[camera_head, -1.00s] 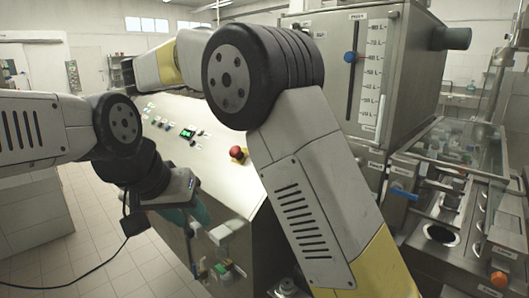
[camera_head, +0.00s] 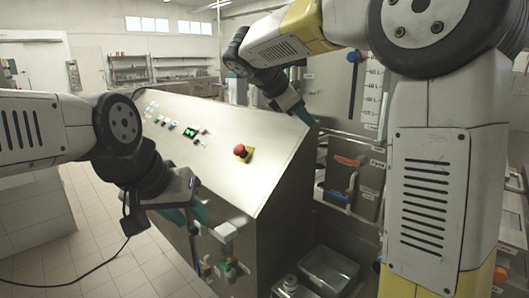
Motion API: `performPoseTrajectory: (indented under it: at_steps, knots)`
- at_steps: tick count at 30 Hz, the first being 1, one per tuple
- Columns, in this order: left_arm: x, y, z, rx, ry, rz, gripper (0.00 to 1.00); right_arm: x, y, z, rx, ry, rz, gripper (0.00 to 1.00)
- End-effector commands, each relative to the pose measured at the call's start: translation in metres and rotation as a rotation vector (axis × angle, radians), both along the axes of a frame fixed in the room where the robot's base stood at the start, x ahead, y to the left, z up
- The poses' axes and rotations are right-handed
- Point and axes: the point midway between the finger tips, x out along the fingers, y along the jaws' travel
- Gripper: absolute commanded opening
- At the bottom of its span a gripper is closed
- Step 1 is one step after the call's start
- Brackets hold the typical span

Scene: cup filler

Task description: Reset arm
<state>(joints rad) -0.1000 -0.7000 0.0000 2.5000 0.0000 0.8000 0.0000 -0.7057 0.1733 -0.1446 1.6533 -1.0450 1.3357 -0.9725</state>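My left gripper (camera_head: 188,220) hangs at the left, in front of the slanted control panel (camera_head: 210,150). Its teal fingers point down and look spread apart, with nothing seen between them. My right arm crosses the right side and top of the view. Its gripper (camera_head: 302,112) is beyond the panel's top right edge, with a teal finger pointing down to the right. Its fingertips overlap in this view, so I cannot tell if it is open or shut.
A metal tray (camera_head: 328,268) and a small bottle (camera_head: 288,286) are low at the front. A machine with an orange handle (camera_head: 348,160) stands behind my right arm. Tiled floor lies open at left.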

Motion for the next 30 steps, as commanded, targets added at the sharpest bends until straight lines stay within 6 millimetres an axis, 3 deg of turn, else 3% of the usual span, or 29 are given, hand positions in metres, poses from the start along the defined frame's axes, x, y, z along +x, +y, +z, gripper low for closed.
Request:
performPoseTrajectory:
  at_steps: [1,6,10,15,21,30]
  knots:
    - [0.000,0.000,0.000,0.000,0.000,0.000,0.36,-0.020,-0.024,-0.012,0.122,-0.008,-0.065,0.35]
    - [0.000,0.000,0.000,0.000,0.000,0.000,0.36,-0.097,-0.061,-0.059,0.578,-0.060,-0.343,0.35]
    - [0.000,0.000,0.000,0.000,0.000,0.000,0.36,-0.158,-0.066,-0.088,0.911,-0.124,-0.602,0.35]
    - [0.000,0.000,0.000,0.000,0.000,0.000,0.36,-0.221,-0.056,-0.117,1.284,-0.223,-0.952,0.35]
    - [0.000,0.000,0.000,0.000,0.000,0.000,0.36,-0.255,-0.043,-0.135,1.534,-0.305,-1.224,0.35]
    - [0.000,0.000,0.000,0.000,0.000,0.000,0.36,-0.261,-0.039,-0.139,1.589,-0.322,-1.288,0.35]
